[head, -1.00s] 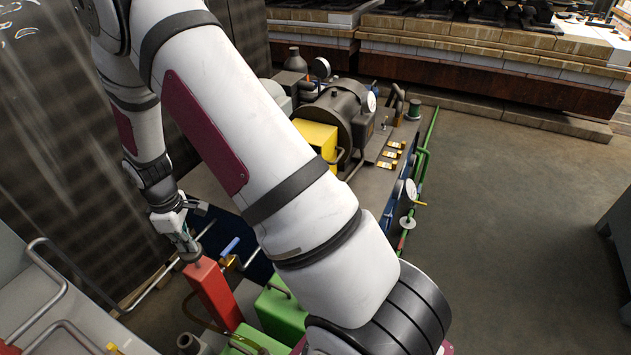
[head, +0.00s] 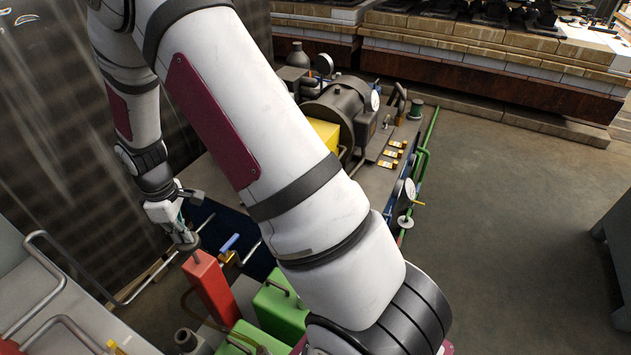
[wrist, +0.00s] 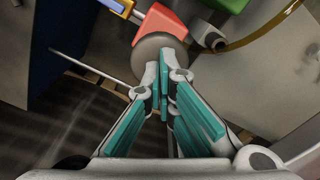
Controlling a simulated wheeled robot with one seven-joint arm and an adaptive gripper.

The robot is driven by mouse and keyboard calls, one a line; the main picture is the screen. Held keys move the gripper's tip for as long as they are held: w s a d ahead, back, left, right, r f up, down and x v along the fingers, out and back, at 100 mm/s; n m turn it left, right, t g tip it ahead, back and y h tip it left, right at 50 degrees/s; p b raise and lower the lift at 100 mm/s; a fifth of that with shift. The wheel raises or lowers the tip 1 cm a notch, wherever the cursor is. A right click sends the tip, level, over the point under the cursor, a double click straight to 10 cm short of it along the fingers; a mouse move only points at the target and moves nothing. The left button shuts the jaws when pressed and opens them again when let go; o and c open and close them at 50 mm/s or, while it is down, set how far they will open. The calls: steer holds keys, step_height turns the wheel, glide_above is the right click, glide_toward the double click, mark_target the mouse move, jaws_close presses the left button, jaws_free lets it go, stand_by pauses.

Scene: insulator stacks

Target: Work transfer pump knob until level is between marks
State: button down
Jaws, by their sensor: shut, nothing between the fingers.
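The red pump housing (head: 212,290) stands upright at lower left in the head view; its red top also shows at the top of the wrist view (wrist: 162,24). A round grey knob (wrist: 160,50) sits at its top end, just past my fingertips; it is small and dark in the head view (head: 188,244). My gripper (wrist: 165,78), with teal finger pads, is shut with nothing between the fingers. Its tips are at or very near the knob; I cannot tell whether they touch. The level and its marks cannot be made out.
A blue-handled valve (head: 230,243) stands close right of the red housing. Green boxes (head: 280,305) are nearer, partly behind my arm. Metal rails (head: 45,265) run along the left. A dark motor (head: 340,105) and dial gauges stand farther back. Open floor (head: 510,200) lies to the right.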

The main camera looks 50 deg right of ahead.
steer(key=shift+s+d+r+p, duration=0.2)
steer(key=shift+r+p, duration=0.2)
steer(key=shift+r, duration=0.15)
steer(key=shift+s+d+r+p, duration=0.1)
steer(key=shift+d+r+p, duration=0.05)
steer(key=shift+r+p, duration=0.35)
steer(key=shift+w+a+r+p, duration=0.15)
steer(key=shift+r+p, duration=0.55)
steer(key=shift+r, duration=0.6)
steer(key=shift+a, duration=0.1)
steer(key=shift+r+m, duration=0.3)
step_height(320, 180, up, 4)
steer(key=m+p, duration=0.2)
steer(key=m, duration=0.3)
steer(key=shift+f+b, duration=1.65)
steer(key=shift+f, duration=1.5)
